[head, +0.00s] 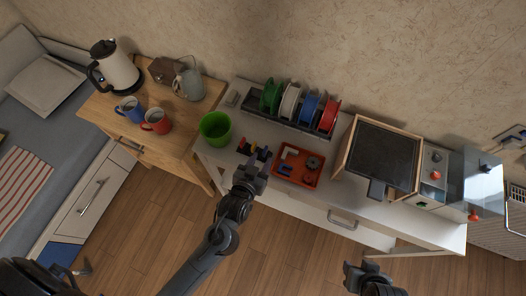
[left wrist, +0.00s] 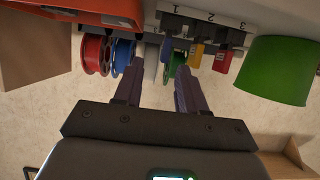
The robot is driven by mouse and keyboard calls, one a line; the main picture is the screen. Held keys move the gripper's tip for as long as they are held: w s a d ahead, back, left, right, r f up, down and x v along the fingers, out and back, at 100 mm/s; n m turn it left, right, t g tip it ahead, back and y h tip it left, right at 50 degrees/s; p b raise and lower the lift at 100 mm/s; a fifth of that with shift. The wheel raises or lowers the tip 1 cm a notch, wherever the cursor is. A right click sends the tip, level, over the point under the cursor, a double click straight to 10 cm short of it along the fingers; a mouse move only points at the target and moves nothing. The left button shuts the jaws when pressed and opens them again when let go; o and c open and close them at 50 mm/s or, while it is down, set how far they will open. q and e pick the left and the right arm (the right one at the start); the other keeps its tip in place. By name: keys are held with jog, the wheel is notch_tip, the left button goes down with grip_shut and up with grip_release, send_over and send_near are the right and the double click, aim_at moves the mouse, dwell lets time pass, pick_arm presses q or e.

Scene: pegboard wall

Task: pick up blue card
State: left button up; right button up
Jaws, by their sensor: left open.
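The blue card (head: 264,152) is a small upright piece at the right end of a row of coloured cards on the white table. In the left wrist view, which looks upside down, a narrow blue edge beside the yellow card seems to be the same card (left wrist: 166,47). My left gripper (head: 261,160) is right at the card's near side. In the left wrist view my left gripper (left wrist: 156,68) has its two fingers apart with nothing clearly held between them. Contact with the card cannot be told. My right gripper (head: 357,270) is low at the right, away from the table.
A yellow card (left wrist: 197,57) and a red card (left wrist: 222,59) stand beside the blue one in a numbered holder (left wrist: 215,27). A green bin (head: 215,130) is to the left, an orange-red tray (head: 299,181) to the right. Several spools (head: 310,107) stand behind.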

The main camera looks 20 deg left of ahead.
aim_at(263, 153)
pick_arm(q)
jog(key=shift+a+b+x, duration=0.15)
jog(key=shift+b+x, duration=0.2)
jog(key=shift+x, duration=1.2)
jog(key=shift+a+b+x, duration=0.1)
jog(key=shift+b+x, duration=0.2)
jog(key=shift+x, duration=1.25)
grip_shut()
